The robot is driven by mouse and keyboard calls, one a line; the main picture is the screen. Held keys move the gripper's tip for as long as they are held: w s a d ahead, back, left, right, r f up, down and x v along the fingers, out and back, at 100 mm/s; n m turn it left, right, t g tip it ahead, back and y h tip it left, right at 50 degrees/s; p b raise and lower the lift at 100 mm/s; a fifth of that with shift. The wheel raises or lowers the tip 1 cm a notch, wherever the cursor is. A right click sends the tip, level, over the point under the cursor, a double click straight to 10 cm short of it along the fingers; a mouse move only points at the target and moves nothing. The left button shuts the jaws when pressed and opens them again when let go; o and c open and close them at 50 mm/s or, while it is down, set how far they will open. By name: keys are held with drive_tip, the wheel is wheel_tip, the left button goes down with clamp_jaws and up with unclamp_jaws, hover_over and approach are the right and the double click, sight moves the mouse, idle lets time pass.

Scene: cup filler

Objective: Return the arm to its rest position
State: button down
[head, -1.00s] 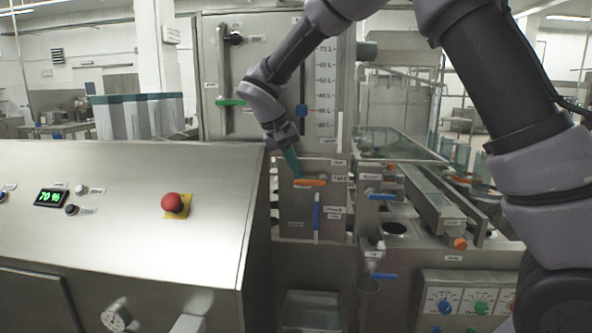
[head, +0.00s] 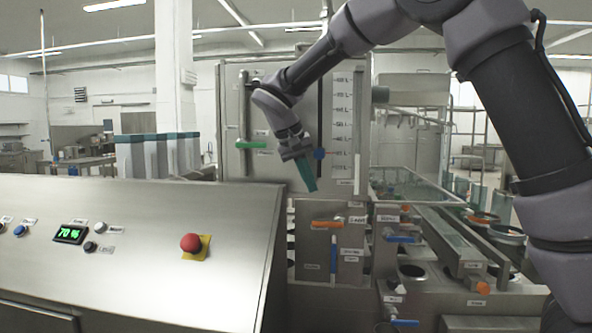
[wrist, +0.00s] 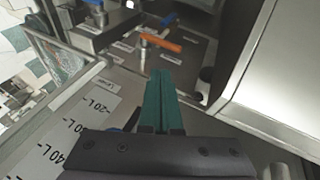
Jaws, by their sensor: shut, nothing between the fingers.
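My gripper (head: 308,178) is in the middle of the head view, in front of the steel tank with the litre scale (head: 342,122). Its green fingers point down and are shut with nothing between them. In the wrist view the two fingers (wrist: 163,84) lie side by side. The gripper is above an orange-handled valve (head: 327,224) and apart from it. My arm arches in from the right side of the head view.
A sloping console with a red emergency button (head: 190,242) and a green 70 % display (head: 70,234) fills the left. Blue-handled valves (head: 401,239) and a steel conveyor (head: 455,245) are at right. A green lever (head: 251,144) is left of my wrist.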

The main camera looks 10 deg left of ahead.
wheel_tip(320, 180, up, 4)
drive_tip(key=s+a, duration=0.1)
drive_tip(key=a, duration=0.2)
drive_tip(key=s+d+r+m+y, duration=0.1)
drive_tip(key=s+d+r+y, duration=0.15)
drive_tip(key=d, duration=0.75)
drive_tip(key=s+d+r+m+y, duration=0.1)
drive_tip(key=s+d+r, duration=0.15)
drive_tip(key=d, duration=0.75)
drive_tip(key=s+d+f+m+t+y, duration=0.2)
drive_tip(key=s+d+f+m+t, duration=0.1)
drive_tip(key=s+d, duration=0.9)
drive_tip(key=shift+s+d+f+m+t, duration=0.3)
drive_tip(key=shift+s+f+t, duration=0.1)
drive_tip(key=shift+s, duration=0.55)
